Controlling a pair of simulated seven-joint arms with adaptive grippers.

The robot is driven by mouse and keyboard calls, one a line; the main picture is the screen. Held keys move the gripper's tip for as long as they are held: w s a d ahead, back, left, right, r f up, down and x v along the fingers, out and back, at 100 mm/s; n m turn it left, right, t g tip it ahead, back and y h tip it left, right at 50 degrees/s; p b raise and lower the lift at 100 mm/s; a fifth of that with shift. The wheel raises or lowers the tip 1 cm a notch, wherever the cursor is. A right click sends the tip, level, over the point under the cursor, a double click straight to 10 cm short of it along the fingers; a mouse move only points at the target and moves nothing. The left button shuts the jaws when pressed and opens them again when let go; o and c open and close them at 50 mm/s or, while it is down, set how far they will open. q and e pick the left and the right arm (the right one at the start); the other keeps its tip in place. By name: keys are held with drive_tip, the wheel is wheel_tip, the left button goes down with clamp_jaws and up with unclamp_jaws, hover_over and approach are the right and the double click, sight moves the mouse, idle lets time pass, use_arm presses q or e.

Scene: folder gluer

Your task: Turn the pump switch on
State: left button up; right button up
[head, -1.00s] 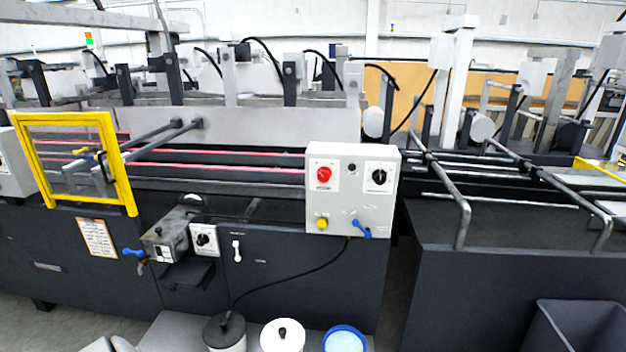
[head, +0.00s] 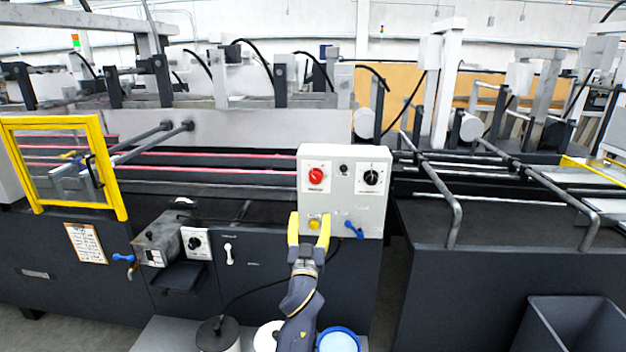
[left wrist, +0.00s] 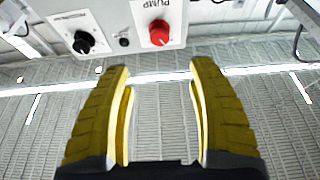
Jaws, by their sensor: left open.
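The pump switch (head: 316,176) is a red round knob on a white plate at the upper left of a light grey control box. It also shows in the left wrist view (left wrist: 159,33), under the label PUMP, beyond the fingertips. My left gripper (head: 309,218) has yellow fingers, open and pointing up, in front of the box's lower left part, below the red knob. In the left wrist view the gripper (left wrist: 161,66) is empty between its fingers, and the knob is apart from them. My right gripper is not in view.
A black knob (head: 371,178) sits right of the red one. A yellow button (head: 314,224) appears between my fingers, and a blue lever (head: 354,231) is at the lower right of the box. A yellow-framed guard (head: 121,165) stands left. Buckets stand below.

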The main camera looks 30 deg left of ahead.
sight(315, 180)
use_arm(q)
drive_tip(key=x, duration=1.6)
drive_tip(key=shift+w+a, duration=0.1)
drive_tip(key=shift+w, duration=0.25)
clamp_jaws()
